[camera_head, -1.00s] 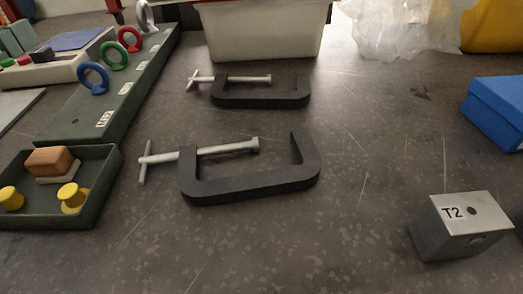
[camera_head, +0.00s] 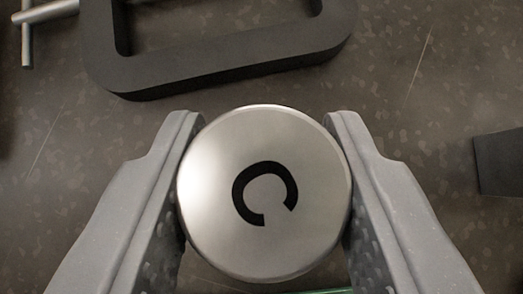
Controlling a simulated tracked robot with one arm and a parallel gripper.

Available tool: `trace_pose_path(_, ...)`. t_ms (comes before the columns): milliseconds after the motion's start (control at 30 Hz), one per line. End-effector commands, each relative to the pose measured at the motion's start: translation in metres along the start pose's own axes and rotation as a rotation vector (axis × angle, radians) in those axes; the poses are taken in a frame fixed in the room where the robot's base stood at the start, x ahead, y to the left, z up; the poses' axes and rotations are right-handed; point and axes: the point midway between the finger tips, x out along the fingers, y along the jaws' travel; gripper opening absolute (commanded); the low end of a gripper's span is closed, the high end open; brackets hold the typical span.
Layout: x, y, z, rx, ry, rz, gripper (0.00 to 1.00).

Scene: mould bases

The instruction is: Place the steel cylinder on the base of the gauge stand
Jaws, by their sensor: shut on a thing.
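The steel cylinder (camera_head: 225,215) shows its round, shiny end face with a black letter C on it. My gripper (camera_head: 264,190) is shut on it, with one grey finger against its left side and one against its right. The cylinder's end face points at the camera, and its body below is hidden. I cannot tell how high it is above the table. The gauge stand does not show in this view.
A dark C-clamp (camera_head: 230,62) lies on the speckled grey table just beyond the cylinder. A dark grey block (camera_head: 501,162) is at the right edge. A thin green edge (camera_head: 330,291) shows at the bottom. Bare table lies at upper right.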

Motion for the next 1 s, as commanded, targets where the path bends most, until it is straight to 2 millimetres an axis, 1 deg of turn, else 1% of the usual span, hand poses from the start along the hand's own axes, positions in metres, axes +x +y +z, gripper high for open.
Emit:
trace_pose_path(33, 0.006, -0.001, 0.005, -0.001, 0.002, -0.001, 0.0)
trace_pose_path(267, 0.02, -0.002, 0.02, -0.001, 0.001, -0.001, 0.0)
trace_pose_path(467, 0.039, -0.002, 0.038, -0.001, 0.001, -0.002, 0.0)
trace_pose_path(767, 0.04, -0.002, 0.039, -0.001, 0.003, -0.002, 0.0)
trace_pose_path(800, 0.041, -0.002, 0.04, -0.001, 0.002, -0.002, 0.38)
trace_pose_path(867, 0.04, -0.002, 0.04, -0.001, 0.002, -0.002, 0.55)
trace_pose_path(900, 0.04, -0.002, 0.04, -0.001, 0.002, -0.002, 0.57)
trace_pose_path(1000, 0.04, -0.002, 0.04, -0.001, 0.002, -0.002, 0.57)
